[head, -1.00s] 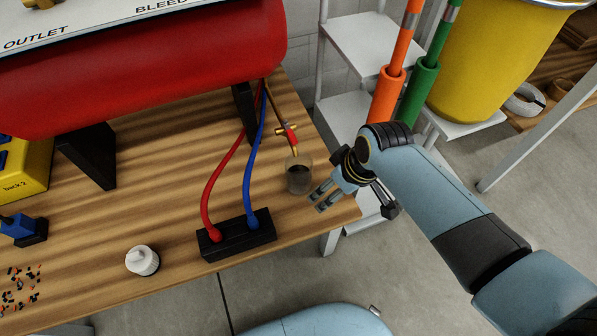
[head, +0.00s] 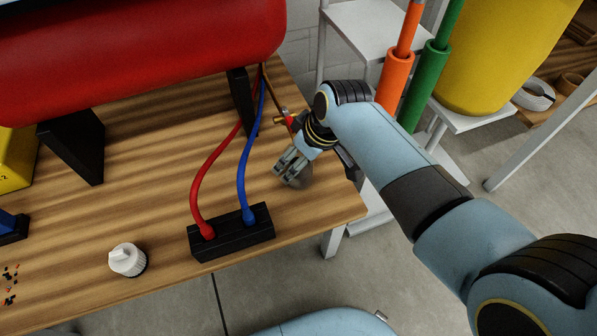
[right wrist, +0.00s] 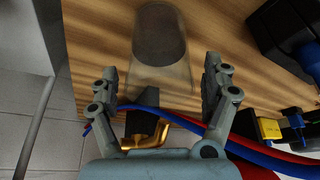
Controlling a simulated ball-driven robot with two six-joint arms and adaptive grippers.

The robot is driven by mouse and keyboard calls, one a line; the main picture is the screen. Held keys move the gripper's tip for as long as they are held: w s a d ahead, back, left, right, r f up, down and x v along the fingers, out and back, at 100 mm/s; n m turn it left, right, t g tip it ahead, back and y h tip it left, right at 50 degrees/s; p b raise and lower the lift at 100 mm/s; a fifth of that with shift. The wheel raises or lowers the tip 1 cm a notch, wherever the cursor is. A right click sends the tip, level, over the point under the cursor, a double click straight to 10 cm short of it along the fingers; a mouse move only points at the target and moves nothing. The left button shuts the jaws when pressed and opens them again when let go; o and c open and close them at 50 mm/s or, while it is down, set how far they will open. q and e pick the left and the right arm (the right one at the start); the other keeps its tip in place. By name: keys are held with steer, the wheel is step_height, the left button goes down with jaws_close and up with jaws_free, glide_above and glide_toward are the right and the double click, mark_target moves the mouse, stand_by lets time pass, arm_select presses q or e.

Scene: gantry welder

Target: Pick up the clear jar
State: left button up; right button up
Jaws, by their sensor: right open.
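The clear jar (right wrist: 161,72) with dark contents stands on the wooden workbench (head: 145,165). In the right wrist view it lies between the two fingers, with a gap on each side. In the head view only a dark part of the jar (head: 303,180) shows, behind my right gripper (head: 285,175). That gripper is open and empty, at the jar near the bench's right edge. Whether a finger touches the jar cannot be told. My left gripper is not in view.
A large red tank (head: 140,45) overhangs behind. A white knob (head: 127,260) stands at the front left.

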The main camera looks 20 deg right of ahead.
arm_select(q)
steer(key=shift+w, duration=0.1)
arm_select(e)
steer(key=shift+w, duration=0.1)
steer(key=c, duration=1.4)
